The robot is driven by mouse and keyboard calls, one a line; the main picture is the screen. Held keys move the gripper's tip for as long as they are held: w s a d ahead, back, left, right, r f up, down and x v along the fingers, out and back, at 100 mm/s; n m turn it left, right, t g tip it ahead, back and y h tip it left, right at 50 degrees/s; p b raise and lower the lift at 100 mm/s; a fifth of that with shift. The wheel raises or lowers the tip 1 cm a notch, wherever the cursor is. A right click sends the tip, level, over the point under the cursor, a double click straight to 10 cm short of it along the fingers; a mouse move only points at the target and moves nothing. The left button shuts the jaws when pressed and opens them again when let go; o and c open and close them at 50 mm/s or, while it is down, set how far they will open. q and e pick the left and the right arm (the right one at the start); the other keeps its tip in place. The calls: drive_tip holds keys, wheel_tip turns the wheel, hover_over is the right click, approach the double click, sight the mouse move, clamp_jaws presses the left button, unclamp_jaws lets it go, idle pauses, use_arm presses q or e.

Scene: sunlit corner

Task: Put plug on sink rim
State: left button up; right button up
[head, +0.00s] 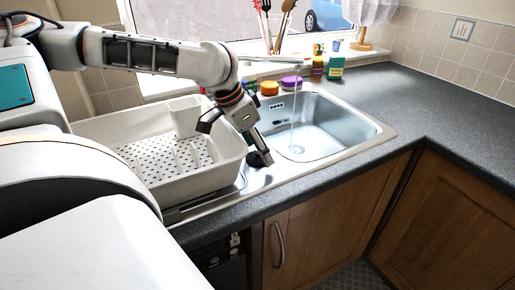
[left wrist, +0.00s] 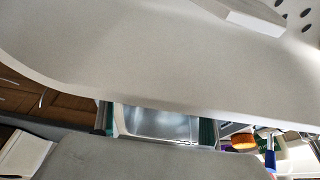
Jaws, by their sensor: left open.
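The steel sink (head: 330,118) is at the centre right of the head view, with water running from the tap into it. Its flat rim (head: 345,153) borders the dark worktop. A small round drain area (head: 296,149) shows on the basin floor; I cannot tell whether a plug sits in it. No plug is clearly visible elsewhere. My left gripper (head: 262,158) points down by the sink's left end, between basin and dish rack. It is open, and I see nothing held in it. The sink also shows in the left wrist view (left wrist: 160,122). My right gripper is out of view.
A white dish rack (head: 90,128) stands close left of my left gripper; its wall fills much of the left wrist view (left wrist: 150,70). Bottles and a green box (head: 336,67) stand behind the sink. The worktop (head: 440,110) to the right is clear.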

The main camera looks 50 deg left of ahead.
sight(251, 159)
use_arm(q)
drive_tip(key=p+v, duration=0.1)
drive_tip(key=v, duration=0.2)
drive_tip(key=p+v, duration=0.1)
drive_tip(key=v, duration=0.1)
drive_tip(key=shift+w+r, duration=0.1)
drive_tip(key=shift+r, duration=0.35)
drive_tip(key=p+v, duration=0.3)
drive_tip(key=v, duration=0.3)
drive_tip(key=shift+s, duration=0.25)
drive_tip(key=shift+a, duration=0.1)
